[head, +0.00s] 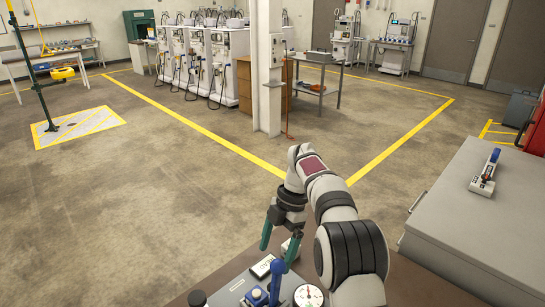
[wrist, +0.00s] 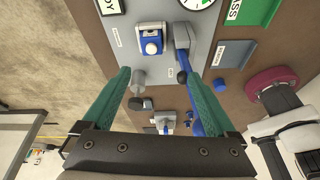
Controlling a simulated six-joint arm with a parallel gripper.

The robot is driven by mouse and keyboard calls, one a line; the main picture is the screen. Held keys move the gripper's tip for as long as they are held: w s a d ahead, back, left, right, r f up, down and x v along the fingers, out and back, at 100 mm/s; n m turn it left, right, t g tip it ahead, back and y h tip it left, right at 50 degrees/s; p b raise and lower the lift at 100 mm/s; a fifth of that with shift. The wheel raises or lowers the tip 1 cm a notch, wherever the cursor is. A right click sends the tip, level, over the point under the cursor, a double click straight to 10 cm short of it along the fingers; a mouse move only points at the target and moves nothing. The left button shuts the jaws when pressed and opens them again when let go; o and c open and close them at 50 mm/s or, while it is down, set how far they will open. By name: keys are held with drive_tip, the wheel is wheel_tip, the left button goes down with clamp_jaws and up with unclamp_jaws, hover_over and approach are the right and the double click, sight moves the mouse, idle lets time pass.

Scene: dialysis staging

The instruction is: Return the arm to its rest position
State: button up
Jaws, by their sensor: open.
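My gripper (head: 279,238) is open, with two green fingers pointing down above a grey control panel (head: 236,288) at the bottom of the head view. In the wrist view the gripper (wrist: 165,90) shows nothing between its fingertips that it holds. My white and black arm reaches up from the bottom edge.
A grey cabinet (head: 450,235) stands at right with a small blue-handled device (head: 486,172) on top. A white pillar (head: 266,70), dialysis machines (head: 205,65) and a cart (head: 318,88) stand farther back. The floor at left is mostly clear.

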drive_tip(key=s+d+r+m+t+h, duration=0.1)
drive_tip(key=s+d+r+m, duration=0.35)
drive_tip(key=s+m, duration=0.25)
drive_tip(key=s+d+r+m+t, duration=0.2)
drive_tip(key=s+d+r+m, duration=0.1)
drive_tip(key=s+r+m, duration=0.3)
drive_tip(key=s+f+m, duration=0.3)
drive_tip(key=s+m, duration=0.6)
drive_tip(key=s, duration=0.1)
drive_tip(key=s+a+f+m, duration=0.1)
drive_tip(key=s+f+m, duration=0.2)
drive_tip(key=s+m, duration=0.5)
drive_tip(key=s, duration=0.3)
drive_tip(key=shift+f+m, duration=0.3)
drive_tip(key=shift+m, duration=0.1)
